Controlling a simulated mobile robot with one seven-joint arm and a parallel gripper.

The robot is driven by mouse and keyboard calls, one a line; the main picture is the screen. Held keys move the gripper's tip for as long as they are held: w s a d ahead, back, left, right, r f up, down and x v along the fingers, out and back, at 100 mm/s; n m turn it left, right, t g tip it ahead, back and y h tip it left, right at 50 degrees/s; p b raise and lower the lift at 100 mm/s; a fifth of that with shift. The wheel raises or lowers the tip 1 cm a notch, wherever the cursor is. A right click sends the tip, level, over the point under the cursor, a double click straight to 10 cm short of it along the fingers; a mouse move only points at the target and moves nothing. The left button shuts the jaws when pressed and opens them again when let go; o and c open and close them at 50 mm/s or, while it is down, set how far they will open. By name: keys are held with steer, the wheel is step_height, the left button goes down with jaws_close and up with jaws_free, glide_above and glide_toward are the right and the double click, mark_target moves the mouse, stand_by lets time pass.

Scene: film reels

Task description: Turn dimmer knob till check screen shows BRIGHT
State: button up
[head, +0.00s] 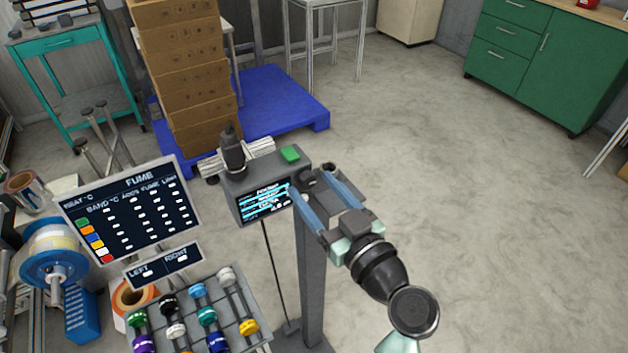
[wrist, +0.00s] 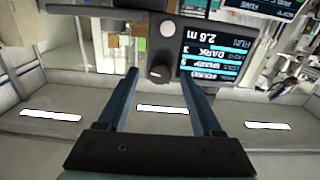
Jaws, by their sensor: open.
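The dimmer knob (wrist: 160,73) is a small black round knob on the front of a dark grey box. In the wrist view it lies between the tips of my two open blue fingers (wrist: 160,82), with a gap visible on both sides. In the head view the knob (head: 307,177) is partly hidden by my gripper (head: 313,180). The check screen (wrist: 210,52) is beside the knob and appears upside down in the wrist view. The word DARK is readable on it, with "2.6 m" and cyan bars. In the head view the screen (head: 264,203) is lit but small.
A pale round button (wrist: 167,29) is near the knob. A FUME board (head: 135,215) and a rack of coloured spools (head: 190,310) are left. Open floor lies right.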

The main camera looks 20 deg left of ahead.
steer(key=shift+w+a, duration=0.35)
steer(key=shift+a, duration=0.05)
jaws_close()
